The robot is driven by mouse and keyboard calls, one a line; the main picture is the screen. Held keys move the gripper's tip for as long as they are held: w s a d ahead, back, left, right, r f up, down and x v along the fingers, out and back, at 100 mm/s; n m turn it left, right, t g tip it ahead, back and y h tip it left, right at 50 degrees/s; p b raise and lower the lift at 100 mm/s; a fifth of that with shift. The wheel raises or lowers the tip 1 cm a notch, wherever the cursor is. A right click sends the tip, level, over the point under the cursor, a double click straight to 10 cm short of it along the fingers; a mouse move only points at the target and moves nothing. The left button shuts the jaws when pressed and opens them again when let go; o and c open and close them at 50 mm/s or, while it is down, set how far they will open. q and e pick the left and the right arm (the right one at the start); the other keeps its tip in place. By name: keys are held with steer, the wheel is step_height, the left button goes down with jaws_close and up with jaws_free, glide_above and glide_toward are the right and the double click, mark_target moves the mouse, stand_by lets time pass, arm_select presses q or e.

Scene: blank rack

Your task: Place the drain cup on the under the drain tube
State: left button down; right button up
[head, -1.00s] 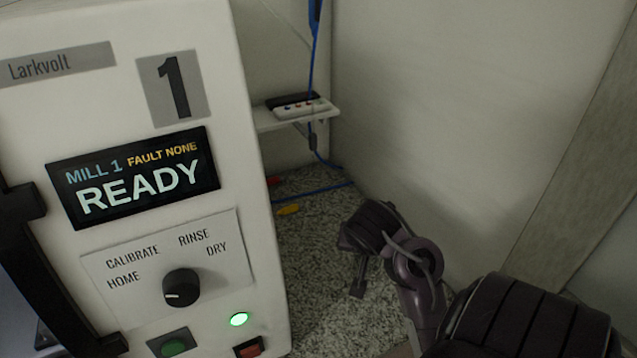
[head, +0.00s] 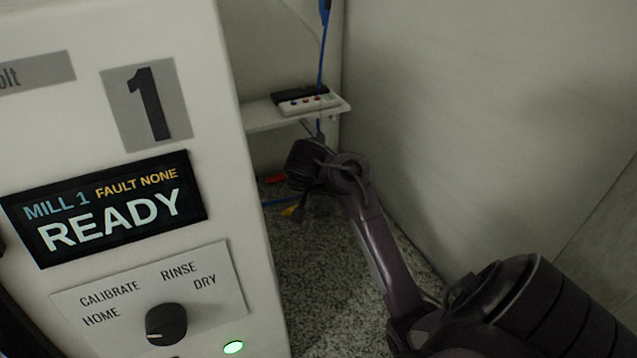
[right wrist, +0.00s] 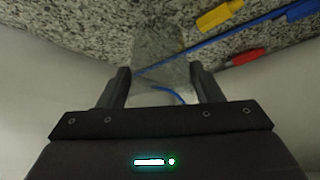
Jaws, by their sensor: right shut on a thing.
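My right gripper (right wrist: 159,72) is shut on a clear, see-through cup (right wrist: 160,45), seen between its fingers in the right wrist view. The speckled floor shows through the cup. In the head view my right arm reaches into the gap right of the mill (head: 110,235), its wrist in front of the small shelf; the cup cannot be made out there. A thin blue line (head: 322,60) hangs down past the shelf; I cannot tell whether it is the drain tube. My left gripper is out of view.
A small white shelf (head: 257,116) holds a white and black box (head: 308,101). Yellow (right wrist: 218,16) and red (right wrist: 245,57) ended pieces and a blue line (right wrist: 222,41) lie on the speckled surface (head: 325,300). A pale wall (head: 470,110) stands close on the right.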

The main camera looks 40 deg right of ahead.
mark_target(319, 201)
steer(key=shift+w+d, duration=0.1)
steer(key=shift+w, duration=0.45)
steer(key=shift+w+f, duration=0.1)
steer(key=shift+f, duration=0.05)
step_height(319, 201, down, 2)
steer(key=shift+f, duration=0.55)
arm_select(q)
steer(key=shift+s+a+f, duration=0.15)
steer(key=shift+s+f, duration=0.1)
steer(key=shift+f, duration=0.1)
arm_select(e)
steer(key=shift+f, duration=0.15)
steer(key=shift+f+b, duration=0.15)
steer(key=shift+b, duration=0.25)
steer(key=o, duration=1)
steer(key=shift+c, duration=0.2)
